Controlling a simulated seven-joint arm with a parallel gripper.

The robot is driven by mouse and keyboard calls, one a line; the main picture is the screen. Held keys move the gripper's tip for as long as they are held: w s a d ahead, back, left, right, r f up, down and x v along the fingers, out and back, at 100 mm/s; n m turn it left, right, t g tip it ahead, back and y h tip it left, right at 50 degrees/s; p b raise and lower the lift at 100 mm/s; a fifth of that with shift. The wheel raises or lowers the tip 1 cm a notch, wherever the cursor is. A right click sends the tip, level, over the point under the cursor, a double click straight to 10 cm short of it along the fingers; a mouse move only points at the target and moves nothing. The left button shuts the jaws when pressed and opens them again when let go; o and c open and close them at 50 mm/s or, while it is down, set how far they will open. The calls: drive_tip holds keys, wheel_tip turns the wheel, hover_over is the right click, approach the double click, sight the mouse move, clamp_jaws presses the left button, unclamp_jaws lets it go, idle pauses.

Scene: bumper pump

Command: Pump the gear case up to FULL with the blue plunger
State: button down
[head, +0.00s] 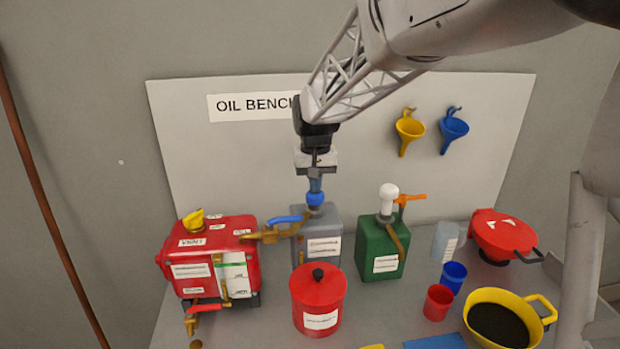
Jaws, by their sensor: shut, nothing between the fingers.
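The blue plunger (315,199) is a round knob on top of the grey pump can (329,224), back centre. My gripper (316,183) is shut and points down directly over the knob. Its tips are at the knob's top; I cannot tell whether they touch. A brass spout (268,236) with a blue lever (284,219) runs from the grey can towards the red gear case (189,257) on the left. The case has a yellow cap (194,218) and a white and green gauge panel (234,271). Its level and small print are too small to read.
A green can (372,240) with a white knob (389,191) and orange lever stands right of the grey can. A red lidded pot (316,291) stands in front. Cups, a yellow pan (540,315) and a red funnel-like vessel (497,230) crowd the right.

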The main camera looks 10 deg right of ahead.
drive_tip(key=shift+r, duration=1.9)
drive_tip(key=shift+f, duration=0.2)
drive_tip(key=shift+f, duration=1.8)
drive_tip(key=shift+r, duration=2)
drive_tip(key=shift+f, duration=0.1)
